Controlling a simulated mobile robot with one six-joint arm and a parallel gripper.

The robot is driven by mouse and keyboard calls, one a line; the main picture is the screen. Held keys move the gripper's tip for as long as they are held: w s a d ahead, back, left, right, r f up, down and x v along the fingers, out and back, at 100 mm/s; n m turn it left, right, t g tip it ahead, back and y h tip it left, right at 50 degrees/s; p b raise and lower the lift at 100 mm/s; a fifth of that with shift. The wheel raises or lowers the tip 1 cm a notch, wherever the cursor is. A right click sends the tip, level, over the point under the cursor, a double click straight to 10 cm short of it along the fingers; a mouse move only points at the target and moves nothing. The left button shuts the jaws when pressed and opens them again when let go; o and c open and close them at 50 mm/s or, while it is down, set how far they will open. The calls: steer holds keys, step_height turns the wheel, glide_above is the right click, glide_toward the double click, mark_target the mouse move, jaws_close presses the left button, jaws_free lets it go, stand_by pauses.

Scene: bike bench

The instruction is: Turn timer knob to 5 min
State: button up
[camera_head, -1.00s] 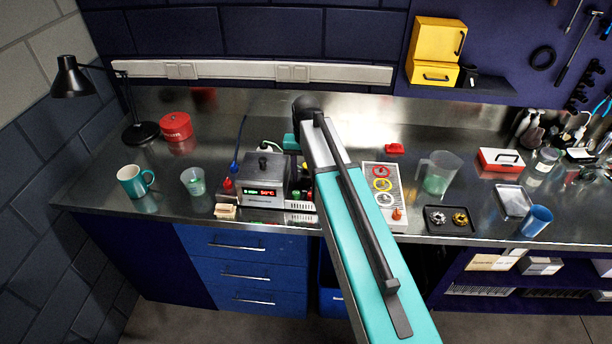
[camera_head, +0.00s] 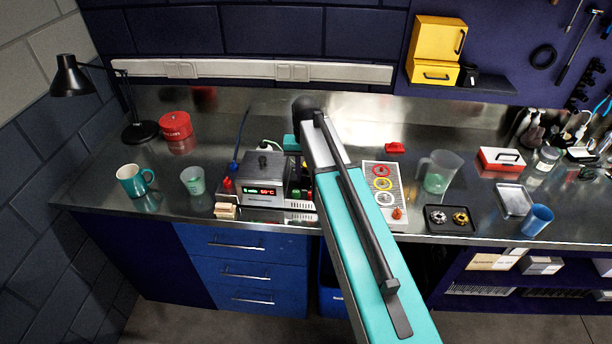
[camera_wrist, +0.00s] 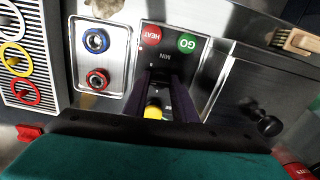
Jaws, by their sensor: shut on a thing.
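The timer knob is between my fingers and mostly hidden. It is on a dark control panel (camera_wrist: 165,58) with a "MIN" label, a red HEAT button (camera_wrist: 152,35) and a green GO button (camera_wrist: 187,43). My gripper (camera_wrist: 168,80) is shut on it, its two dark fingers reaching down to the panel. A yellow piece (camera_wrist: 153,112) shows near the fingers; I cannot tell whether it belongs to the knob. In the head view the grey bath unit (camera_head: 262,170) has a lit display (camera_head: 262,191) with digits too small to read surely. My arm hides the gripper there.
The bench front edge is close.

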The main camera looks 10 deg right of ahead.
mark_target(306, 177)
stand_by(0.3)
steer(key=o, duration=1)
steer(key=shift+o, duration=0.2)
steer(key=shift+r, duration=0.15)
step_height(306, 177, up, 14)
steer(key=shift+f+p, duration=0.2)
steer(key=shift+p, duration=0.1)
